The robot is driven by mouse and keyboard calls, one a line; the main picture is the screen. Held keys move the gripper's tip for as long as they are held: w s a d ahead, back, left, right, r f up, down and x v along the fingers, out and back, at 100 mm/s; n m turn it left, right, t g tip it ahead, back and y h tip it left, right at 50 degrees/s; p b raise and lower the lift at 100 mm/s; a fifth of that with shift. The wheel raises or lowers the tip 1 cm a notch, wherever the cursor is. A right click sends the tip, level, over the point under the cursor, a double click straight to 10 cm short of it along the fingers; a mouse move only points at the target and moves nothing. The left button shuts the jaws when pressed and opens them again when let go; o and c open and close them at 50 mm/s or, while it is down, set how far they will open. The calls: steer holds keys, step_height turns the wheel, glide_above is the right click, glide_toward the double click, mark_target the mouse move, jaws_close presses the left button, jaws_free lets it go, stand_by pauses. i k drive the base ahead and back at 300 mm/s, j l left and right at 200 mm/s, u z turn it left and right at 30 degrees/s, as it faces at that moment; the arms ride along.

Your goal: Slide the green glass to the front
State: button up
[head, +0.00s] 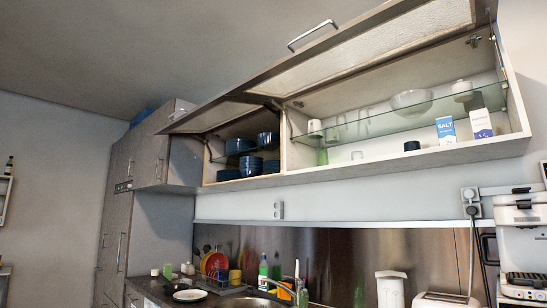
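A pale green glass (322,156) stands upright on the bottom board of the open wall cabinet (400,164), near the left end of its right compartment. It is small in the head view, and its exact distance from the front edge is hard to tell. My gripper is not in view.
The lift-up flap (365,52) is raised above the compartment. A glass shelf (400,122) above the green glass holds a white cup (314,125) and a bowl (411,100). A dark cup (411,146) and salt box (445,129) stand farther right. Blue dishes (250,166) fill the left compartment.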

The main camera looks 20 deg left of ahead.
mark_target(323, 153)
steer(key=i+j+u, duration=0.2)
steer(key=i+u, duration=0.15)
steer(key=i, duration=0.25)
steer(key=i+u, duration=0.4)
steer(key=i, duration=0.2)
steer(key=i+j+z, duration=0.1)
steer(key=j, duration=0.25)
steer(key=i+j, duration=0.3)
steer(key=i+j+z, duration=0.15)
steer(key=j, duration=0.3)
steer(key=i+j, duration=0.25)
steer(key=j+z, duration=0.05)
steer(key=j, duration=0.05)
